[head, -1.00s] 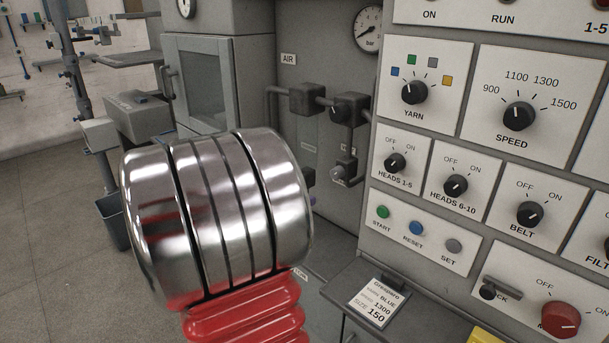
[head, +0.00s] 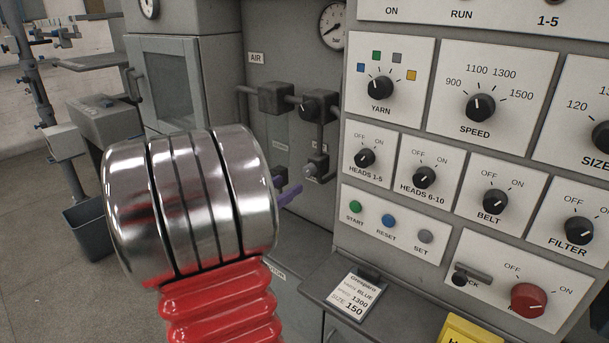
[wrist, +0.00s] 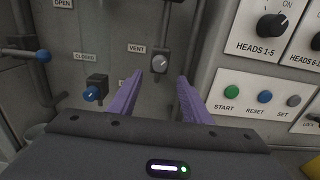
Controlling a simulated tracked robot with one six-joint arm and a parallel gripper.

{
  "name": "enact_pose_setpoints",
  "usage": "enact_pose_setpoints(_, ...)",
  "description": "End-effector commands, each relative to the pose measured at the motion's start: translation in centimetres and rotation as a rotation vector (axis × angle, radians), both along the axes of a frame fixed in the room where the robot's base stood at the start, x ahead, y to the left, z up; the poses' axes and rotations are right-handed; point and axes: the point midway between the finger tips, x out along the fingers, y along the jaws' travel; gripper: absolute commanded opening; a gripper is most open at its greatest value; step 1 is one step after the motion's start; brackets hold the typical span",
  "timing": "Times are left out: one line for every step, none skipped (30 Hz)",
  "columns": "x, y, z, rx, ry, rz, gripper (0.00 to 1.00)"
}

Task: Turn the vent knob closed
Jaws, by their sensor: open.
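The vent knob (wrist: 160,63) is a small grey knob on the grey panel, beside a VENT label (wrist: 136,48) in the wrist view. In the head view the vent knob (head: 311,171) shows below the pipe fittings. My gripper (wrist: 160,76) has two purple fingers spread apart, one on each side below the knob, with nothing held. In the head view a purple fingertip of my gripper (head: 290,193) shows just below left of the knob; my silver and red arm hides the rest. I cannot tell whether the fingers touch the knob.
A blue knob (wrist: 92,93) on a dark block sits left of my fingers, below a CLOSED label (wrist: 84,57). Another blue-ended fitting (wrist: 43,56) is further left. The control panel with the START button (wrist: 232,92) stands close on the right.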

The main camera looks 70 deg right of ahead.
Motion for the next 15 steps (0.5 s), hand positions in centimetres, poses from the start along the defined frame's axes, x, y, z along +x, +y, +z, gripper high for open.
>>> enact_pose_setpoints(-0.4,-0.7,0.0,0.0,0.0,-0.003,0.44)
enact_pose_setpoints(-0.5,-1.1,0.0,0.001,0.0,-0.003,0.44)
enact_pose_setpoints(-0.7,-1.6,0.0,0.0,0.0,-0.003,0.44)
enact_pose_setpoints(-0.9,-2.0,0.0,0.0,0.0,-0.003,0.44)
enact_pose_setpoints(-1.1,-2.4,0.0,0.0,0.0,-0.004,0.44)
enact_pose_setpoints(-1.4,-2.9,0.0,0.0,0.0,-0.003,0.44)
enact_pose_setpoints(-1.5,-3.3,0.0,0.0,-0.001,-0.002,0.44)
enact_pose_setpoints(-1.7,-3.7,0.0,0.001,-0.001,-0.003,0.44)
enact_pose_setpoints(-1.9,-4.2,-0.1,0.001,0.0,-0.004,0.44)
enact_pose_setpoints(-2.1,-4.7,-0.1,0.001,0.0,-0.003,0.44)
enact_pose_setpoints(-2.3,-5.1,0.0,0.001,-0.001,-0.003,0.44)
enact_pose_setpoints(-2.5,-5.6,0.0,0.001,-0.001,-0.003,0.44)
enact_pose_setpoints(-2.7,-5.9,0.0,0.0,-0.001,-0.003,0.44)
enact_pose_setpoints(-2.8,-6.3,0.0,0.0,-0.001,-0.003,0.44)
enact_pose_setpoints(-3.0,-6.7,0.0,0.0,-0.001,-0.002,0.44)
